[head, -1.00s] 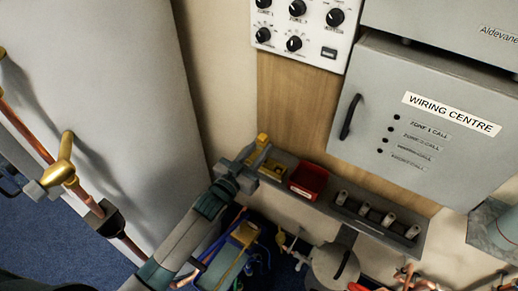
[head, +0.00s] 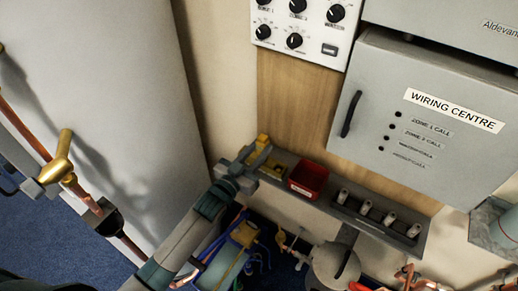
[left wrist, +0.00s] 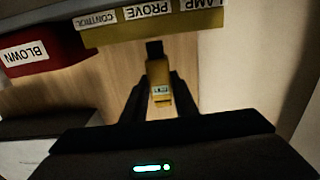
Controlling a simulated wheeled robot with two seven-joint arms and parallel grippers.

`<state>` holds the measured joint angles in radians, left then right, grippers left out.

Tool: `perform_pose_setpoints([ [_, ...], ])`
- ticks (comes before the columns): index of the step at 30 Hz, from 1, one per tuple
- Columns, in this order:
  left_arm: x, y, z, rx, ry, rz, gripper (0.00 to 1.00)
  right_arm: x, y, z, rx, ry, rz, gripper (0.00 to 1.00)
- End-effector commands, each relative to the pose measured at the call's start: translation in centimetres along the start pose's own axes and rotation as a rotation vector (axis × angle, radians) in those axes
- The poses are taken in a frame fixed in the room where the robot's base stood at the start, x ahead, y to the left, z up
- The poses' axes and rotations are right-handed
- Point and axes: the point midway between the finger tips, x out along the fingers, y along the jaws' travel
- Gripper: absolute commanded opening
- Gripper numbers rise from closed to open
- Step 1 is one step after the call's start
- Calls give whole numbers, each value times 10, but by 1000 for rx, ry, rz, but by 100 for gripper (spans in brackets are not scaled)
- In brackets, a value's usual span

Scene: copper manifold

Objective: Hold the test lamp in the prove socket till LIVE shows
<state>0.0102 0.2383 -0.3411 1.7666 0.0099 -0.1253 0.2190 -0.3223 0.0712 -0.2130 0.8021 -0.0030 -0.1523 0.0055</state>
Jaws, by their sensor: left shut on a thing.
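My left gripper (head: 243,166) is at the left end of the shelf, beside a yellow station (head: 271,167). In the left wrist view its fingers (left wrist: 158,100) are shut on the yellow test lamp (left wrist: 159,88), which has a small label. The lamp's dark end points at the yellow station (left wrist: 150,31), close below the PROVE label. I cannot tell whether the end is inside the socket. The station also bears CONTROL and LAMP labels. No LIVE sign is readable. My right gripper is not in view.
A red bin (head: 308,180), marked BLOWN in the left wrist view (left wrist: 38,55), stands next to the station on the grey shelf (head: 337,190). Several pale cylindrical parts sit further right. The wiring centre box (head: 420,125) hangs above. Pipes and a pump crowd below.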

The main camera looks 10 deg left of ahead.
Motion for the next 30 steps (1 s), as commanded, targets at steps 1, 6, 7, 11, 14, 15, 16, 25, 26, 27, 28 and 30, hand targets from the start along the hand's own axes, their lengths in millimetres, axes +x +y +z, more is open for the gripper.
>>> perform_pose_setpoints([
  [1,0,0,0,0,1,0,1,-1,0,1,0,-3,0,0],
  [6,0,0,0,0,2,0,1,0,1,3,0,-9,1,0],
  [7,0,0,0,0,2,0,1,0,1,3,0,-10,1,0],
  [11,0,0,0,0,2,0,1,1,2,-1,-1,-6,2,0],
  [14,0,0,0,0,2,0,1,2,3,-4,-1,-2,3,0],
  [15,0,0,0,0,1,0,1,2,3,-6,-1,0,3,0],
  [16,0,0,0,0,2,0,1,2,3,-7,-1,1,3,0],
  [25,0,0,1,-1,2,0,1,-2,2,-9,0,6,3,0],
  [26,0,0,1,-1,2,0,1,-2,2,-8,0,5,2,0],
  [27,0,0,2,-1,2,0,1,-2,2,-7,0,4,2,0],
  [28,0,0,2,-1,2,0,1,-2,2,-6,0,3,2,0],
  [30,0,0,2,-1,2,0,1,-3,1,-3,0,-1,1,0],
])
